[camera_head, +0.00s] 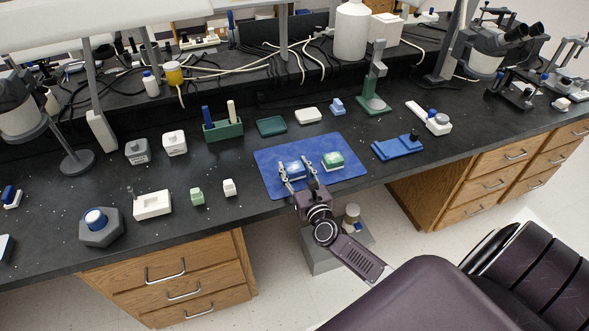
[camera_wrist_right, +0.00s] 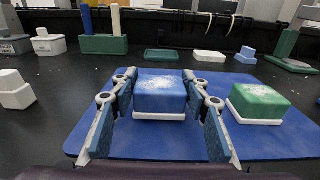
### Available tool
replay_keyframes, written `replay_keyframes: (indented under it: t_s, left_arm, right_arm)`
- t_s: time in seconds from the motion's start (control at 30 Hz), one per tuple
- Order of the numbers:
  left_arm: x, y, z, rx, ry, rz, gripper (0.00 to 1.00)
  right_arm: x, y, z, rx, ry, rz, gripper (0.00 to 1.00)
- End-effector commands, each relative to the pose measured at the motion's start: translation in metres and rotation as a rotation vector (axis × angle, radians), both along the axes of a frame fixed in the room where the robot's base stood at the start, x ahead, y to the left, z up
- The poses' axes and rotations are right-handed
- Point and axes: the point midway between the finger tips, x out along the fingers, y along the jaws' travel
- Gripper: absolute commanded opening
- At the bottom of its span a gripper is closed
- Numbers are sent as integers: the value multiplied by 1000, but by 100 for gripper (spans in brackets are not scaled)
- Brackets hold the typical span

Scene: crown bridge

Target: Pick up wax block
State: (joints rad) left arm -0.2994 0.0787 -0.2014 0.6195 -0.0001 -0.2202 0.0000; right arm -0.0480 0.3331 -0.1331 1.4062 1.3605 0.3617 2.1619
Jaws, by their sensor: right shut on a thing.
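A blue block (camera_head: 294,171) with a speckled, whitish top and a white base is on the blue mat (camera_head: 266,157). In the right wrist view the blue block (camera_wrist_right: 160,95) is centred between the two fingers of my right gripper (camera_wrist_right: 158,82). In the head view my right gripper (camera_head: 296,165) reaches in from the front edge and is shut on the blue block's sides. A similar green block (camera_head: 332,160) on a white base stands just to the right on the mat; it also shows in the wrist view (camera_wrist_right: 258,102). No label tells which block is wax. My left gripper is out of view.
Behind the mat are a green rack (camera_head: 223,131), a green tray (camera_head: 271,126) and a white dish (camera_head: 308,115). A blue tray (camera_head: 397,147) lies to the right. Small white (camera_head: 229,187) and green (camera_head: 197,196) blocks stand left. The black bench (camera_head: 100,190) has free patches between.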

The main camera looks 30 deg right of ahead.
Motion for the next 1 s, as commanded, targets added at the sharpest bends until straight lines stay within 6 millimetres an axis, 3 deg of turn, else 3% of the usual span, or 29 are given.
replay_keyframes:
  t_s: [0.17,0.4,0.6,0.8,1.0]
  left_arm:
    - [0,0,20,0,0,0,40]
    - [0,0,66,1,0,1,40]
    - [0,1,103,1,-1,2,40]
    - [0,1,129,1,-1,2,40]
    - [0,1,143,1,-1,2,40]
  right_arm:
    - [0,0,36,5,-5,-2,15]
    - [0,0,101,4,-4,-2,15]
    - [0,0,144,1,-3,-1,15]
    - [0,-1,173,-1,-2,-1,15]
    - [0,-1,188,-1,-2,0,15]
